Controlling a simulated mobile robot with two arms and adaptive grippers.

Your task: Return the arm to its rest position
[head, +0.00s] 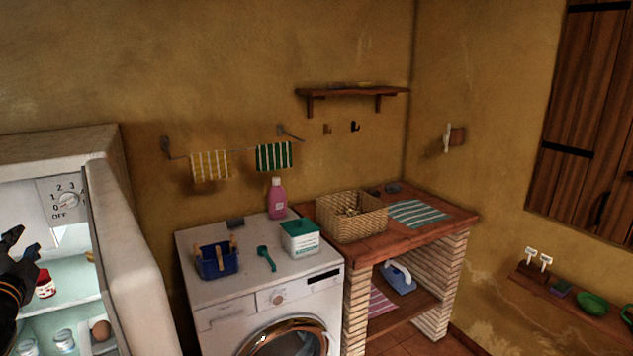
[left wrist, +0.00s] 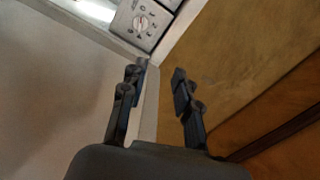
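My left gripper (head: 22,246) is at the left edge of the head view, in front of the open fridge (head: 75,140). In the left wrist view its two fingers (left wrist: 160,90) stand apart with nothing between them. Beyond them are a grey dial panel (left wrist: 143,22) and a white edge of the fridge. In the head view the same dial panel (head: 64,200) sits at the top inside the fridge. My right gripper is in neither view.
The fridge door (head: 135,260) stands open close to my left arm. A washing machine (head: 215,300) and a brick counter (head: 440,235) with a wicker basket (head: 350,217) stand to the right.

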